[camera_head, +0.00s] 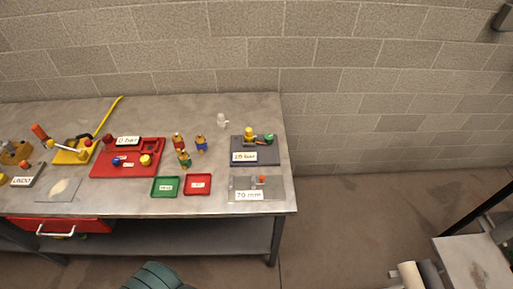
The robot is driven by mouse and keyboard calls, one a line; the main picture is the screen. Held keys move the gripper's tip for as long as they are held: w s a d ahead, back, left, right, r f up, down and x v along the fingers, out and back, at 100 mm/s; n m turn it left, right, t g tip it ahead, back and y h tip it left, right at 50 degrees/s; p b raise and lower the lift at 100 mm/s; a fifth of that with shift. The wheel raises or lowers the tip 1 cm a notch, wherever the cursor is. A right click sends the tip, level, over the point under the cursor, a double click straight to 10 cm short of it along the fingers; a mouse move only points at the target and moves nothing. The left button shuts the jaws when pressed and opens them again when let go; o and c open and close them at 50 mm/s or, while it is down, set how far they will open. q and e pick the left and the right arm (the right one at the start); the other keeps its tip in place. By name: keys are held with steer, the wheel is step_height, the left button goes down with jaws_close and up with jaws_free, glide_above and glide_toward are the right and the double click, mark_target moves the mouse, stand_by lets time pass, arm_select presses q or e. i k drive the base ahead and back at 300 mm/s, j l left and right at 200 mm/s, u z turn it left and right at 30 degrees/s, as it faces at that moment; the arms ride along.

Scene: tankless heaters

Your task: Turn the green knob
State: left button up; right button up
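A small green knob (269,139) sits at the right end of a dark grey board (266,157), near the table's right edge. A yellow part (249,133) stands to its left on the same board, and a white label reading "10 bar" or similar (244,157) is in front. Neither of my grippers shows in the head view. Nothing touches the green knob.
The metal table (215,112) also bears a red board (103,165), several small coloured figures (201,144), a green tray (165,187), a red tray (198,184) and a plate labelled "70 mm" (272,192). A block wall stands behind.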

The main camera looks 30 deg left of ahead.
mark_target(268, 138)
steer(key=k+j+z, duration=0.2)
steer(key=j, duration=0.2)
steer(key=j+z, duration=0.2)
steer(key=j, duration=0.2)
steer(key=k+j+z, duration=0.2)
steer(key=j, duration=0.15)
